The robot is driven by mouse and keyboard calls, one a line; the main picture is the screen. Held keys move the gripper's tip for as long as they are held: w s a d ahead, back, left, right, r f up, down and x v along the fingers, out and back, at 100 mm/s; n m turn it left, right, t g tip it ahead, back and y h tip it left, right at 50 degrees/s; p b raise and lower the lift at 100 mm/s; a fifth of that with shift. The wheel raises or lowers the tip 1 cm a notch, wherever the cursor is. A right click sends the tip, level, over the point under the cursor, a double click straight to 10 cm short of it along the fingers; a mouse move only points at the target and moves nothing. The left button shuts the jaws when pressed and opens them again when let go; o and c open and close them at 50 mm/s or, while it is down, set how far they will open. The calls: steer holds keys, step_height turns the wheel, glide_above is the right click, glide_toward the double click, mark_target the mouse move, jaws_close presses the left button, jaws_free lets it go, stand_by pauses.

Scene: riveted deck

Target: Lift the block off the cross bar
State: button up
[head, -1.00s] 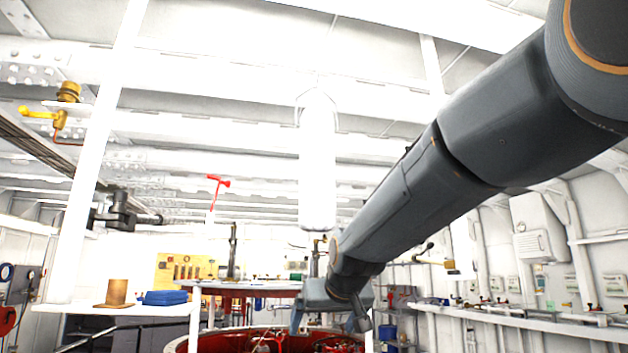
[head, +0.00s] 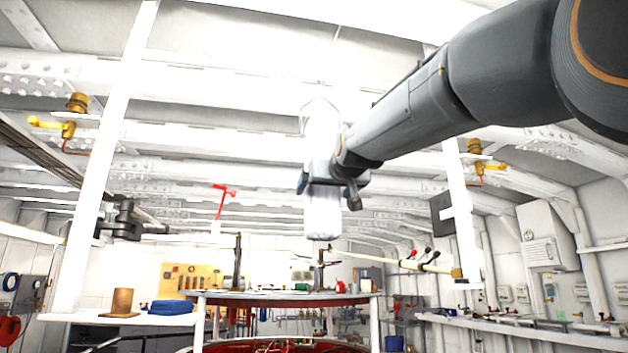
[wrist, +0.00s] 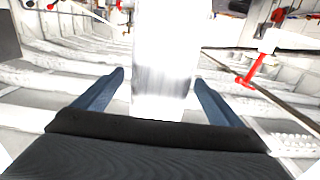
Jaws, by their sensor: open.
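The white block (head: 323,215) hangs upright in the middle of the head view, with a thin bail at its top. A thin line runs up from it; where it meets the cross bar is unclear against the white beams. My gripper (head: 328,190) is level with the block's middle and covers part of it. In the wrist view the block (wrist: 165,60) shows between the two blue fingers of my gripper (wrist: 159,76), one to each side, with a gap on both sides. The gripper is open. Contact with the block is not visible.
White posts stand left (head: 105,160) and right (head: 462,215). The left shelf (head: 130,318) holds a brown cylinder (head: 122,301) and a blue case (head: 171,307). A red-rimmed round table (head: 285,297) stands beyond the block. A red hammer-shaped thing (head: 223,190) is behind, left.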

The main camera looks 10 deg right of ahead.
steer(key=w+p, duration=0.1)
steer(key=w, duration=0.2)
steer(key=shift+f, duration=0.1)
steer(key=c, duration=1.8)
steer(key=shift+r, duration=0.2)
